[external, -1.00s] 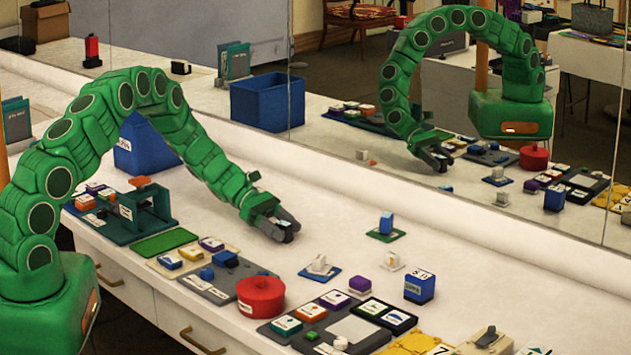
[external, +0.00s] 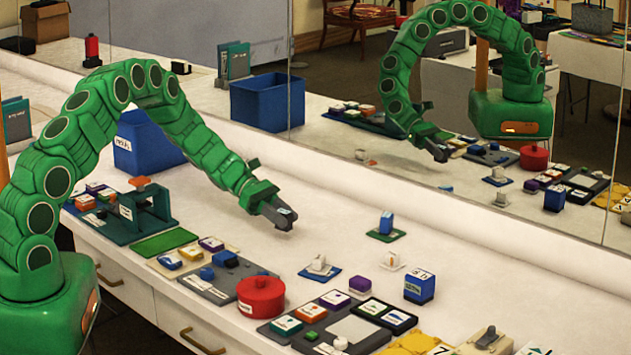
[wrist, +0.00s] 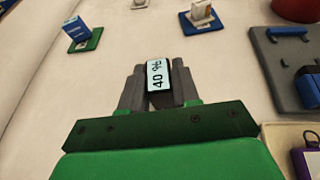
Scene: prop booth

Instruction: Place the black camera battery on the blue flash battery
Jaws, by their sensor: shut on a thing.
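My gripper (external: 284,217) is shut on a small dark block with a pale label (wrist: 157,76), taken as the black camera battery; its fingers (wrist: 158,88) pinch it from both sides. It is held above the white counter, with bare counter beneath. An upright blue block (external: 386,222) stands on a green pad to the right of my gripper; it also shows at the upper left of the wrist view (wrist: 75,28). A larger blue block with a white top (external: 419,287) stands farther right. I cannot tell for certain which is the blue flash battery.
A small white item on a blue pad (external: 319,265), a red round pot (external: 261,297) and a grey tray (external: 215,291) lie nearer the front. A purple block (external: 360,284) lies to the right. A mirror runs along the back. The counter around my gripper is clear.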

